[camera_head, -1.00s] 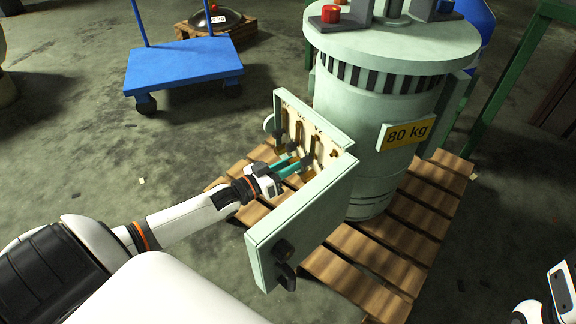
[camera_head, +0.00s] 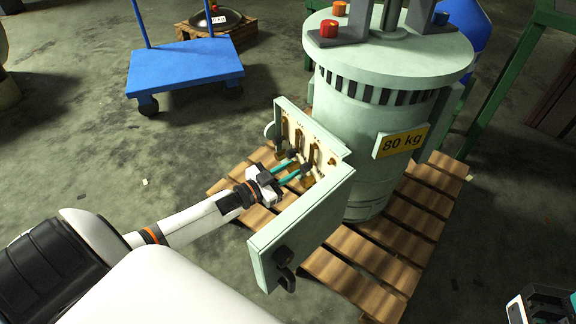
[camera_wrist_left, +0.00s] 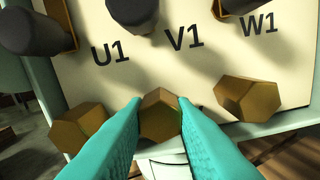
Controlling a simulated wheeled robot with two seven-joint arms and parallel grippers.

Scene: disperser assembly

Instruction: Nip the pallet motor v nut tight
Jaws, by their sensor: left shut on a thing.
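The pallet motor (camera_head: 352,145), a pale green cylinder with an 80 kg label, stands upright on a wooden pallet. Its terminal box (camera_head: 283,134) has the door open. In the left wrist view, the brass hex V nut (camera_wrist_left: 160,117) sits below the V1 mark, between the teal fingers of my left gripper (camera_wrist_left: 159,108). The fingers are closed on its sides. In the head view my left gripper (camera_head: 296,170) reaches into the box, and the nut is too small to make out. My right gripper (camera_head: 541,304) is partly in view at the lower right; its fingers are unclear.
Brass nuts sit on either side, one at left (camera_wrist_left: 78,128) and one at right (camera_wrist_left: 247,98). Dark cable ends hang above them. The open box door (camera_head: 304,225) stands close beside my left gripper. A blue cart (camera_head: 185,65) stands behind on open floor.

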